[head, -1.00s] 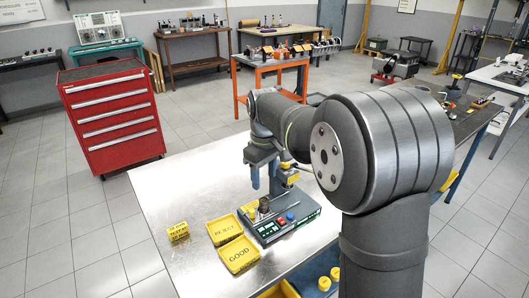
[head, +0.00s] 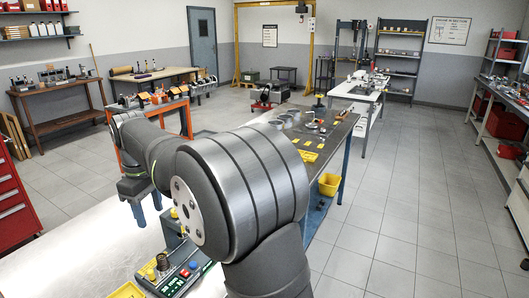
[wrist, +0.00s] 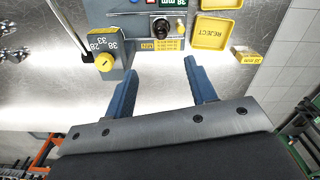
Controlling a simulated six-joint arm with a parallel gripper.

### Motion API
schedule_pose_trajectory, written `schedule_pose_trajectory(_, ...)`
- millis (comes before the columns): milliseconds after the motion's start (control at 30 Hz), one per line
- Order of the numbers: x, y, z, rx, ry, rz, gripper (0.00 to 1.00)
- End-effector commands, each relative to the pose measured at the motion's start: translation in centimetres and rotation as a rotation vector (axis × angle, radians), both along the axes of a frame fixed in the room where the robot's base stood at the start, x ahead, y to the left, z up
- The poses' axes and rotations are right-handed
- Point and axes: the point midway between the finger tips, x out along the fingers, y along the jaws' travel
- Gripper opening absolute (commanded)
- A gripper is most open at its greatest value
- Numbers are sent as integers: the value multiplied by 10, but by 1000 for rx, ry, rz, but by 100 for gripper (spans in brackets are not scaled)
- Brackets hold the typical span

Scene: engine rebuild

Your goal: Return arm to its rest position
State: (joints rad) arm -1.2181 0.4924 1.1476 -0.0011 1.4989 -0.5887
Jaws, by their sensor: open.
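My gripper (head: 147,208) hangs over the steel table in the head view, a little beyond the measuring station (head: 172,278). In the wrist view its two blue fingers (wrist: 160,68) are wide apart with only bare table between them. The station (wrist: 130,17) lies past the fingertips, with a dark round part (wrist: 160,26) standing at its yellow-labelled edge. A blue-grey block with a yellow knob (wrist: 105,62) and size numbers is close to the left finger, apparently without touching. My upper arm hides part of the table in the head view.
A yellow REJECT tray (wrist: 213,33) and a small yellow labelled block (wrist: 249,57) lie to the right in the wrist view. A dark workbench (head: 318,128) with small items stands beyond my arm, with a yellow bin (head: 329,184) by it. Open floor lies to the right.

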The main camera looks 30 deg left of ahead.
Motion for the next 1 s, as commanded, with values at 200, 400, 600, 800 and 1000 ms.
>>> schedule_pose_trajectory(200,-1,-1,-43,-6,2,0,51)
schedule_pose_trajectory(400,-1,-1,-83,-6,3,1,51)
schedule_pose_trajectory(600,-1,-1,-117,-5,2,1,51)
schedule_pose_trajectory(800,-1,0,-135,-2,1,1,51)
schedule_pose_trajectory(1000,-1,0,-139,-1,2,1,51)
